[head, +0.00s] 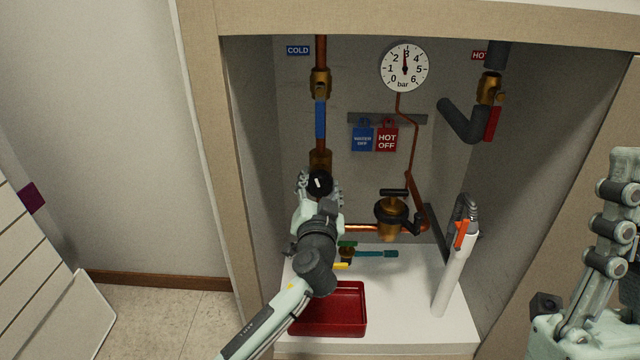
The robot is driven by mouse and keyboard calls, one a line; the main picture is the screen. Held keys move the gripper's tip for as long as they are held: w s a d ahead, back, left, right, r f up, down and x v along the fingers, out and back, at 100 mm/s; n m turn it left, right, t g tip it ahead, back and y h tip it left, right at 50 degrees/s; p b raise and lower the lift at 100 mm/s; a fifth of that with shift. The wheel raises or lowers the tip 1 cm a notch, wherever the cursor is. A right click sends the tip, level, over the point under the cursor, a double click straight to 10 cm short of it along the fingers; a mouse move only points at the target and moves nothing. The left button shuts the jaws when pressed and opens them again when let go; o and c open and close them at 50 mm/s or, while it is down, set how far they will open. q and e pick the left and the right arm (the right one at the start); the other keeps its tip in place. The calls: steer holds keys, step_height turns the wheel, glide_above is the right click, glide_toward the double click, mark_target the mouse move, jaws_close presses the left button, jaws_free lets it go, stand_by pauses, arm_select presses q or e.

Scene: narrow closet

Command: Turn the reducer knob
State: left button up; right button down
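The reducer knob (319,182) is a round black knob with a white mark, on the brass fitting (320,159) low on the cold copper pipe. My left gripper (320,187) is at the knob, with pale finger parts to its left and right. I cannot tell whether the fingers touch the knob or stand apart from it. My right gripper (618,205) is at the right edge, partly cut off and outside the closet opening, away from the knob. Its fingertips do not show clearly.
A round gauge (404,68) points near 3 bar. A brass valve (391,215) with a black handle stands right of the knob. A red tray (345,308) and a white cylinder with an orange lever (453,270) occupy the closet floor. Wooden frame edges (212,150) bound the opening.

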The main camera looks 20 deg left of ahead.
arm_select(q)
steer(key=o, duration=0.3)
steer(key=v, duration=1.2)
